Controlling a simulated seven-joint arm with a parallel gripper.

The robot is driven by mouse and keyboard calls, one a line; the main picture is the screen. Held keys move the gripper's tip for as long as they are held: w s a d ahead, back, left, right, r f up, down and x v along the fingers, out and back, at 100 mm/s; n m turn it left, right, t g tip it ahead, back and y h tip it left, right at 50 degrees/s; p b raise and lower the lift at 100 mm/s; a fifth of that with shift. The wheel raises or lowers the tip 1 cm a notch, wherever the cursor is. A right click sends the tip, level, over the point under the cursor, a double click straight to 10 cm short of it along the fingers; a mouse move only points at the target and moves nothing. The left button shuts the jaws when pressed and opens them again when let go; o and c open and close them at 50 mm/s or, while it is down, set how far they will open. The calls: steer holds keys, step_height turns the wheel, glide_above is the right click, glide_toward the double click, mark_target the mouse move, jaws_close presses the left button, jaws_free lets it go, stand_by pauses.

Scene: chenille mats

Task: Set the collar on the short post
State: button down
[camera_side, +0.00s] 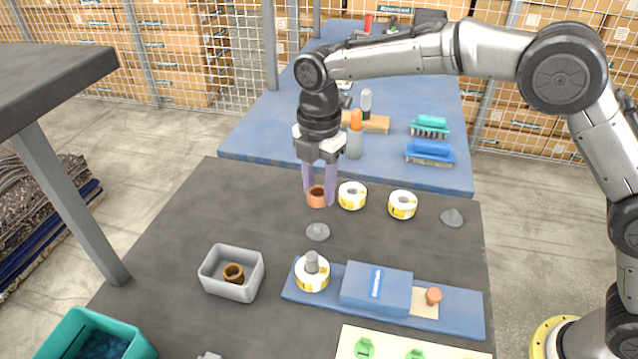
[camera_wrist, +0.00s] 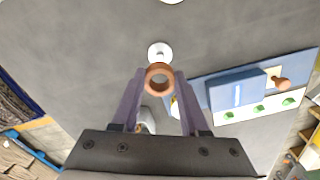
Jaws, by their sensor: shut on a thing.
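My gripper (camera_side: 318,196) is shut on an orange-brown collar (camera_side: 317,199) and holds it upright in the air above the dark table. The collar also shows between the fingertips in the wrist view (camera_wrist: 160,84). A short grey post (camera_side: 317,233) on a round base stands in front of and below the collar in the side view. It appears pale, just beyond the collar, in the wrist view (camera_wrist: 160,52). The collar is apart from this post. A similar short grey post (camera_side: 452,217) stands at the right.
Two white-yellow rolls (camera_side: 352,196) (camera_side: 402,205) stand behind. A grey bin (camera_side: 249,288) holds a brown ring (camera_side: 234,272). A blue board (camera_side: 462,310) carries a blue block (camera_side: 376,288), a brown peg (camera_side: 433,296) and another roll (camera_side: 311,282) around a taller grey post (camera_side: 311,261).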

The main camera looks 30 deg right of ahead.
mark_target(319, 225)
steer(key=shift+f, duration=2.9)
steer(key=shift+f, duration=1.4)
steer(key=shift+c, duration=1.7)
jaws_free()
step_height(319, 225, up, 14)
steer(key=shift+f, duration=0.1)
